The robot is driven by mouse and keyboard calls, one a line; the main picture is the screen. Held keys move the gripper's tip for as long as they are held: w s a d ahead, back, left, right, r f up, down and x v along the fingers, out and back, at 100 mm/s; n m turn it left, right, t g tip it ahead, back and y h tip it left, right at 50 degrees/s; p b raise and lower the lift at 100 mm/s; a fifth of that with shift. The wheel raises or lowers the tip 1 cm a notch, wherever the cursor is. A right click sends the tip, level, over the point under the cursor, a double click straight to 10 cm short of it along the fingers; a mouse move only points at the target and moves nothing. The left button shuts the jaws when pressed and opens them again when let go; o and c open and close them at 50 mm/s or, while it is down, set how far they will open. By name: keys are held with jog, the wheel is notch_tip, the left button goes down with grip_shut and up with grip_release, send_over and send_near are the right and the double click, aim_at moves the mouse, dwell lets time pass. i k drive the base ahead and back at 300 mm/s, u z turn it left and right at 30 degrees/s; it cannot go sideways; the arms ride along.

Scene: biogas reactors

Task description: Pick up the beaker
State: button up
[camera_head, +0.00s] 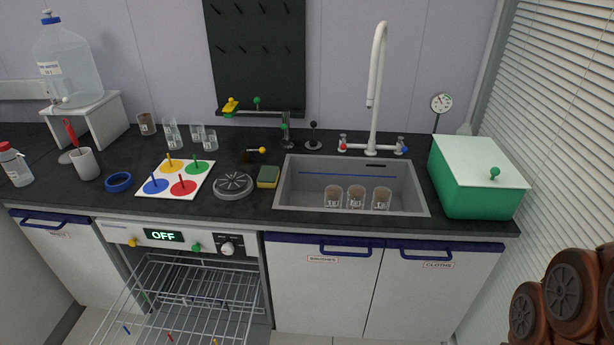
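Three glass beakers stand side by side in the sink: a left one (333,196), a middle one (355,197) and a right one (381,198). They look brownish inside and carry small labels. More glass beakers stand at the back left of the counter: a brownish one (146,124), a clear taller one (171,134) and clear ones beside it (209,139). I cannot tell which beaker the task means. My gripper is not in view.
The sink (425,205) has a tall white tap (375,90). A green box with a pale lid (478,190) stands right of it. A wire rack (190,300) sticks out below the counter.

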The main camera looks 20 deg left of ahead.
aim_at(356, 194)
jog(key=u, duration=1)
jog(key=i, duration=0.95)
jog(key=u, duration=1.05)
